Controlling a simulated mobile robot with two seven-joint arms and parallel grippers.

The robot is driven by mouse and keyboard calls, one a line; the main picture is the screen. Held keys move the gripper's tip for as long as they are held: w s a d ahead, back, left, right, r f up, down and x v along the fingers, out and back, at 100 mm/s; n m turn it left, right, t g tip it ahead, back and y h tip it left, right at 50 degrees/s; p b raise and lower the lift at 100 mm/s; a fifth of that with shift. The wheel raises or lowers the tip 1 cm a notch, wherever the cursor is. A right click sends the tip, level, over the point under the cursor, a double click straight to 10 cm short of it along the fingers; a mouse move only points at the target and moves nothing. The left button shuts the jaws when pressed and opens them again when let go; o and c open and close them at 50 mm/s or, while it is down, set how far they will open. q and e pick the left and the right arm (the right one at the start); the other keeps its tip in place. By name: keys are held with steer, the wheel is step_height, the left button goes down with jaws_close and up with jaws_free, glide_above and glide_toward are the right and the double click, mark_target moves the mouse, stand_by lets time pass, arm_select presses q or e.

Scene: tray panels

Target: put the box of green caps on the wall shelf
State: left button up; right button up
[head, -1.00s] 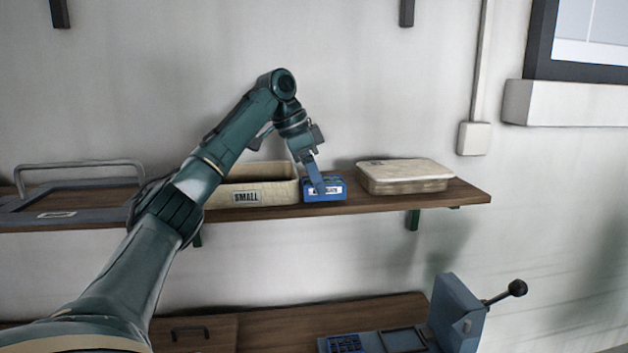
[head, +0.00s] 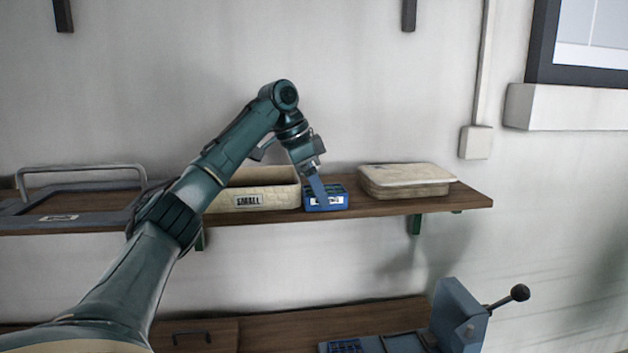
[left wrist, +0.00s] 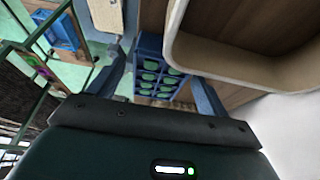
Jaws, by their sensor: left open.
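The box of green caps is a small blue box (head: 338,200) with a white label. It stands on the wooden wall shelf (head: 440,200), between a cream bin and a cream lidded box. In the left wrist view the blue box (left wrist: 149,47) shows rows of green caps inside. My left gripper (head: 322,199) is over the box, its finger in front of the label. In the left wrist view my left gripper (left wrist: 164,75) is open, with one finger on each side of the box. Whether the fingers touch it I cannot tell. My right gripper is not in view.
The cream bin (head: 280,196) labelled SMALL stands close left of the box. The cream lidded box (head: 405,181) is to its right. A grey tray (head: 85,200) with a handle lies at the shelf's left. Below is a bench with a blue-grey lever device (head: 458,318).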

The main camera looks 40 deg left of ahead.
arm_select(q)
steer(key=v, duration=1.2)
steer(key=shift+r, duration=0.15)
stand_by(0.3)
